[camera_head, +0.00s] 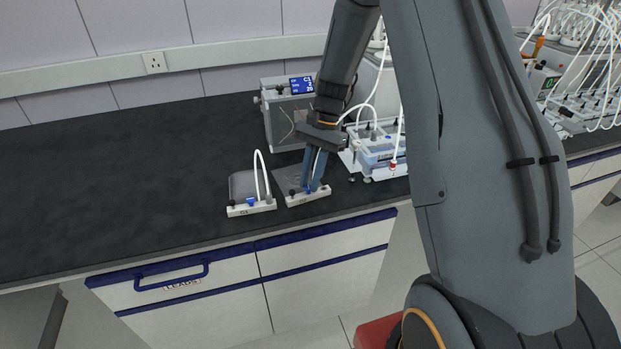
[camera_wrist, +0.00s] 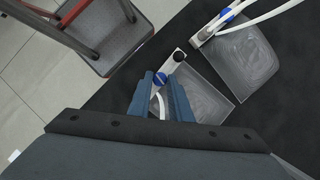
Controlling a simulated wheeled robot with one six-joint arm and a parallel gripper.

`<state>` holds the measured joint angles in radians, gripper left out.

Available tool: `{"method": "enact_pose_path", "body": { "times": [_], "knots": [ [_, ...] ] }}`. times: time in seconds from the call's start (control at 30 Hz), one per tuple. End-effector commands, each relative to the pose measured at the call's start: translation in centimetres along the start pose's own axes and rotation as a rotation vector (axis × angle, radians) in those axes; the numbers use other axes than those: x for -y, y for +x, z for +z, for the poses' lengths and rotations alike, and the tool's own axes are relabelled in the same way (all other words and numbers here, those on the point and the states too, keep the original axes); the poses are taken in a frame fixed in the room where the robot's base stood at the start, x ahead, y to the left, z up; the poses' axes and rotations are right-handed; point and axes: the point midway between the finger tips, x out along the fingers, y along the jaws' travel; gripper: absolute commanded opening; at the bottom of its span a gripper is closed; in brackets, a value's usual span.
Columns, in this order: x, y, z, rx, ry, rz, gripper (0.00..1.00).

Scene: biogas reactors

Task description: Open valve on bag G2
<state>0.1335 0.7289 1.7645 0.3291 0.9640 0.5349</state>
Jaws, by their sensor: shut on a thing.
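Bag G2 (camera_head: 307,197) lies flat on the black bench, with a white bar along its front edge; its clear body (camera_wrist: 192,88) shows in the wrist view. My gripper (camera_head: 308,188) reaches down from above onto that bar. In the wrist view my gripper (camera_wrist: 160,80) has its two blue fingers on either side of the round blue valve (camera_wrist: 161,78), shut on it. The fingers partly hide the valve and the bar in the head view. Bag G1 (camera_head: 250,208) lies to the left, with its own blue valve and a white tube loop.
A grey device with a blue screen (camera_head: 302,85) stands behind the bags. A blue-and-white tubed unit (camera_head: 380,150) is close on the right. The bench is clear on the left. A red-framed step stool (camera_wrist: 105,35) stands on the floor.

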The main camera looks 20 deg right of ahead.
Motion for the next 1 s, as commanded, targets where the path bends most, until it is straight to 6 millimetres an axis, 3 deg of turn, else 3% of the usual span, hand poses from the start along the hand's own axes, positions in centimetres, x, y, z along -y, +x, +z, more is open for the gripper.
{"method": "enact_pose_path", "body": {
  "times": [0.4, 0.43, 0.53, 0.87, 1.0],
  "knots": [
    [0.0, 0.0, 0.0, 0.000, 0.000, 0.000, 0.00],
    [0.0, 0.0, 0.0, 0.000, 0.000, 0.000, 0.21],
    [0.0, 0.0, 0.0, 0.000, 0.000, 0.000, 0.37],
    [0.0, -0.2, 0.0, -0.001, 0.000, -0.001, 0.37],
    [0.1, -1.7, -0.1, -0.003, -0.001, -0.003, 0.37]
  ]
}}
